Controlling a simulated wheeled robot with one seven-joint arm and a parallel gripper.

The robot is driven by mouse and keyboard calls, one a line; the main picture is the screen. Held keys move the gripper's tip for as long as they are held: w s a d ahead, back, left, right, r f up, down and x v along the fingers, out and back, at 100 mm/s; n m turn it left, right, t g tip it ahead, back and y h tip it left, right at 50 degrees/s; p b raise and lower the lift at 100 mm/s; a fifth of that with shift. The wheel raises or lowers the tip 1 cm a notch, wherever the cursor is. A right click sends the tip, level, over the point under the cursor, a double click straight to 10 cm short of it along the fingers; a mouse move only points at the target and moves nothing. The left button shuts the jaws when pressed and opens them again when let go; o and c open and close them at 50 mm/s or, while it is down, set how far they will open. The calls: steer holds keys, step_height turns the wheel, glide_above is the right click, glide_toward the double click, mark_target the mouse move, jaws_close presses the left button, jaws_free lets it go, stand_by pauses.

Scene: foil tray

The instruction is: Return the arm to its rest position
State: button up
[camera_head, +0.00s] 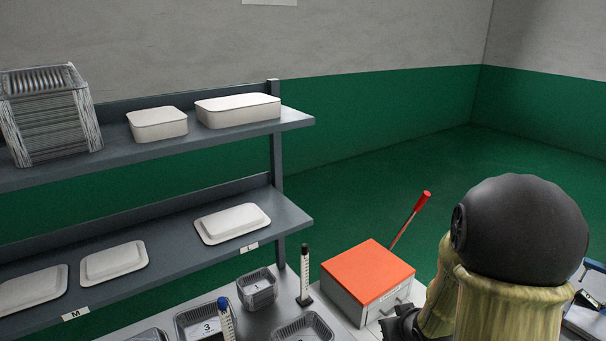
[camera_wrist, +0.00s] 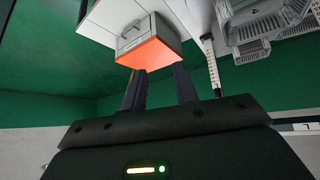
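My arm (camera_head: 525,235) shows at the lower right of the head view, with a black rounded joint and pale yellowish links. My gripper (camera_wrist: 160,70) is at the centre of the wrist view, its two dark fingers apart with nothing between them. In the head view a dark part of its end shows at the bottom edge, beside the orange-topped box (camera_head: 368,271). In the wrist view, which looks upside down, that box (camera_wrist: 147,52) lies beyond the fingertips. I cannot tell whether the gripper touches anything.
A grey two-tier shelf (camera_head: 290,219) at left holds white lidded boxes (camera_head: 238,110) and a tray stack (camera_head: 50,120). A red-tipped lever (camera_head: 411,218) rises behind the orange-topped box. Green floor beyond is clear.

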steer(key=s+a+r+m+g, duration=0.1)
steer(key=s+a+r+g, duration=0.1)
steer(key=s, duration=0.3)
steer(key=s+a+r+g, duration=0.2)
steer(key=s+a+g, duration=0.1)
steer(key=s, duration=0.3)
steer(key=shift+s+a+r+m, duration=0.15)
steer(key=shift+s+a+m, duration=0.15)
steer(key=shift+a+m, duration=0.15)
stand_by(1.0)
